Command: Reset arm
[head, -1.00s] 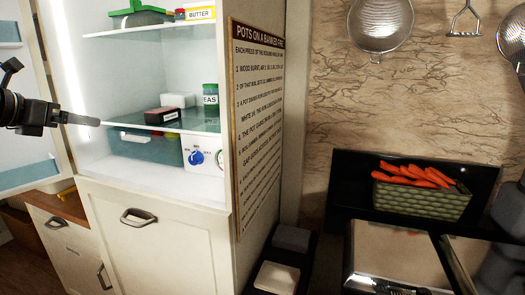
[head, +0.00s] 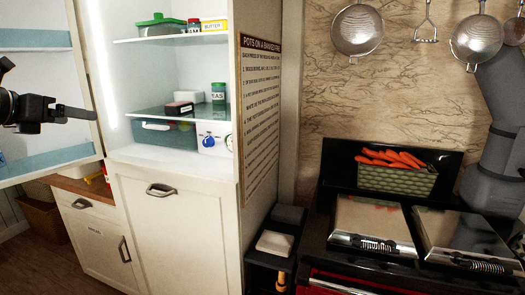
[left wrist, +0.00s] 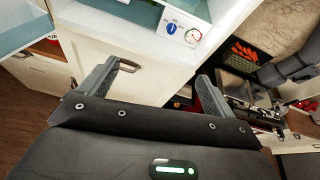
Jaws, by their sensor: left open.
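My left gripper (head: 75,112) is in the head view at the left edge, in front of the open fridge. Its jaws are apart and hold nothing. In the left wrist view the two fingers of my left gripper (left wrist: 157,72) are spread wide, with the white cabinet front (left wrist: 130,75) behind them. My right gripper is not visible.
The open fridge (head: 165,158) holds several boxes and jars on glass shelves; its door (head: 30,165) stands open at left. A stove (head: 330,262) with two lids (head: 372,222) and a green basket (head: 400,180) of carrots is at right. Strainers (head: 358,32) hang above.

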